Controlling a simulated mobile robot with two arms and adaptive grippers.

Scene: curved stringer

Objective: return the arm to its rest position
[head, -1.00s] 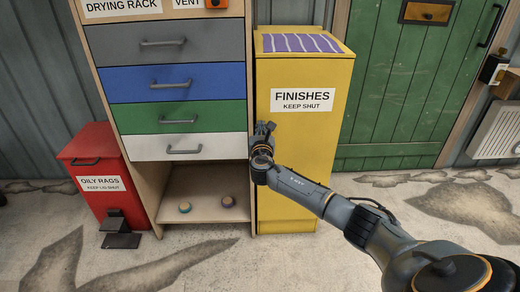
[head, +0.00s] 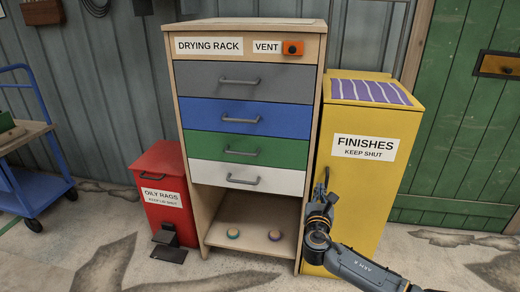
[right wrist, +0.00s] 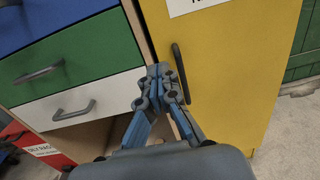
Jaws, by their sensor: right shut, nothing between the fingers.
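My right gripper (head: 322,190) is in front of the yellow finishes cabinet (head: 362,190), near the cabinet's left edge. In the right wrist view its blue-grey fingers (right wrist: 163,88) are shut together with nothing between them. They are close to the cabinet's dark handle (right wrist: 180,72); I cannot tell whether they touch it. The cabinet door looks shut. My right arm reaches in from the lower right of the head view. My left gripper is not in view.
The drying rack (head: 183,90) stands left of the cabinet, its grey, blue, green and white drawers shut. Two small round objects (head: 233,233) (head: 275,235) lie on its lower shelf. A red oily rags bin (head: 165,180) and a blue cart (head: 45,190) stand further left. Floor in front is open.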

